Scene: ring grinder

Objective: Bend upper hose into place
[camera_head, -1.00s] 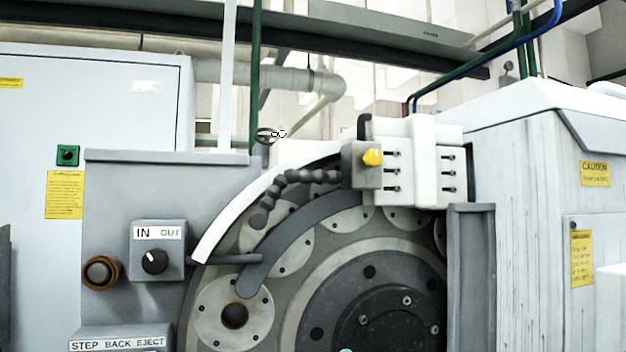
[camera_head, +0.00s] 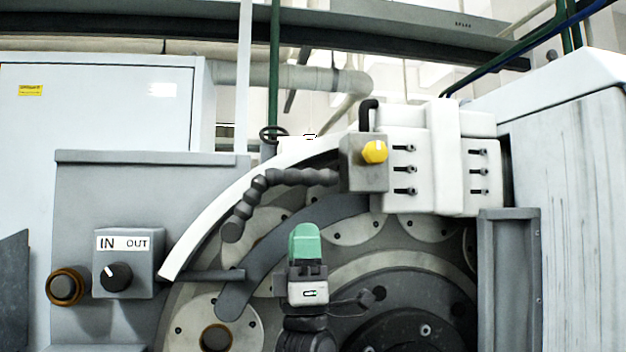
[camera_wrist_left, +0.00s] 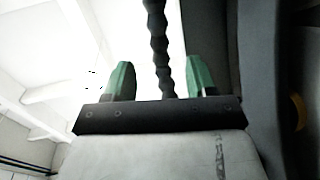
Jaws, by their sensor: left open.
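The upper hose (camera_head: 271,185) is a dark segmented hose. It leaves the grey block with the yellow knob (camera_head: 374,152) and curves left and down in front of the grinder's round face. Its lower end hangs free. My left gripper (camera_head: 305,243), with green fingertips, is below and right of the hose's end, in front of the disc. In the left wrist view my left gripper (camera_wrist_left: 158,82) is open, its two green fingers apart. The hose (camera_wrist_left: 160,45) runs down between them in that picture; its distance from them is unclear. My right gripper is not in view.
A white curved guard (camera_head: 225,208) arcs above the hose. A dark curved bar (camera_head: 268,258) and a short rod (camera_head: 205,275) lie below it. An IN/OUT switch box (camera_head: 128,263) is at left. A white block assembly (camera_head: 440,170) stands at upper right.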

